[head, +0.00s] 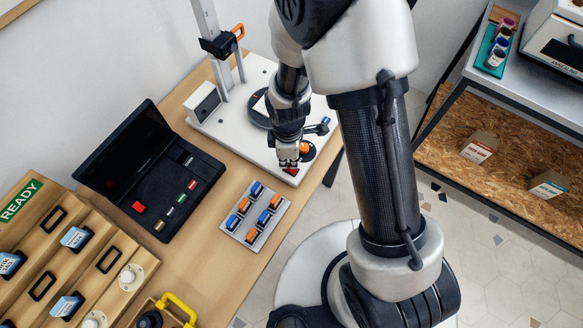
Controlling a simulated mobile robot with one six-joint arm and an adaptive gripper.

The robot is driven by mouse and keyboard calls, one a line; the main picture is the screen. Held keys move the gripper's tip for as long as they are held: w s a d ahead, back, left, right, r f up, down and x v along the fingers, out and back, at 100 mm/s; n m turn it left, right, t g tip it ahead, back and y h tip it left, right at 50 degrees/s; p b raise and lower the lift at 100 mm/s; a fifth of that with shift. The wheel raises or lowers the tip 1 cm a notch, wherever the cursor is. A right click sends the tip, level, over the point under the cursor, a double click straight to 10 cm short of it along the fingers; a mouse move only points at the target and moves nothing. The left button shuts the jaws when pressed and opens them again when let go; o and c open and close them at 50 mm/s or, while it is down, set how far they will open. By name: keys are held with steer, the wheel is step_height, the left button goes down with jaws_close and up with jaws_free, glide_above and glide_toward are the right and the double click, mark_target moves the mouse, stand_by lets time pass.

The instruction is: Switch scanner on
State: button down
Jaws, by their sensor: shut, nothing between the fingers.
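The scanner (203,128) is a white flat base at the far end of the wooden table, with an upright post (233,80), a black and orange head (225,43) and a round dark turntable partly hidden behind my arm. My gripper (289,163) points down over the near right corner of the base, with its fingers shut and empty. A small red part (291,171) shows right at the fingertips; I cannot tell whether they touch it. An orange knob (304,148) sits just to the right of the fingers. The state of any switch is not clear.
A grey rack (237,227) with several blue and orange pieces stands nearer on the table. An open black case (165,180) lies to its left. A wooden READY rack (60,240) is at the lower left. A shelf unit (490,105) stands at the right.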

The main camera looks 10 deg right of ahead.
mark_target(289, 167)
steer(key=shift+f+b, duration=0.5)
steer(key=shift+f, duration=0.2)
stand_by(0.3)
steer(key=shift+r+p, duration=2.8)
steer(key=shift+r, duration=0.8)
